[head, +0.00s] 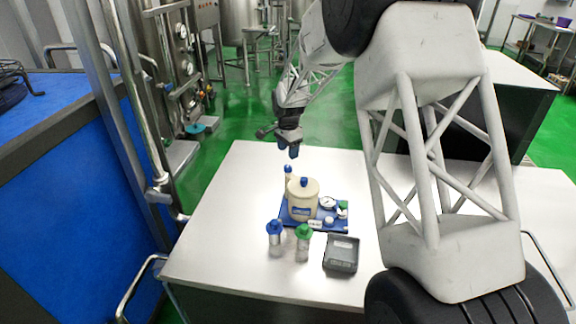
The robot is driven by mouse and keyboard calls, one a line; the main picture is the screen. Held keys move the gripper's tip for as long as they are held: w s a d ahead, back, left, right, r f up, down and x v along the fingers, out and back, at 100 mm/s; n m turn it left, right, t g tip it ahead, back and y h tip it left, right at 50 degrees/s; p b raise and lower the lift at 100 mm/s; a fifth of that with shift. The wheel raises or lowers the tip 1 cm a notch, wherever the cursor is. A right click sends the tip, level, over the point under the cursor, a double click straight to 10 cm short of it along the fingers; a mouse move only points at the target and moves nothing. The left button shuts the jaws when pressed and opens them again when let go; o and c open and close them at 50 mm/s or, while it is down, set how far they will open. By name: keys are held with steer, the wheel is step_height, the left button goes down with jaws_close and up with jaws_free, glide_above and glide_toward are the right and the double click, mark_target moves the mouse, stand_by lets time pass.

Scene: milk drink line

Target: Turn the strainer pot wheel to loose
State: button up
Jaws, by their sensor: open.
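A cream pot (299,204) with a lid and a small blue knob (304,182) on top stands upright on a blue base board (314,225) in the middle of the steel table. I take it to be the strainer pot. A round white dial-like part (327,203) sits on the board at its right; I cannot tell whether this or the knob is the wheel, and no loose mark is readable. My gripper (288,149) has blue fingertips, points down, and is open and empty. It hangs above and behind the pot, apart from it.
A blue-topped bottle (274,235), a green-topped bottle (303,240) and a dark box-shaped device (341,254) stand in front of the board. A small green-and-white part (342,208) is at the board's right. The table's left side (220,225) is clear.

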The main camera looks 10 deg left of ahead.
mark_target(288, 166)
steer(key=shift+f, duration=3.45)
steer(key=c, duration=0.9)
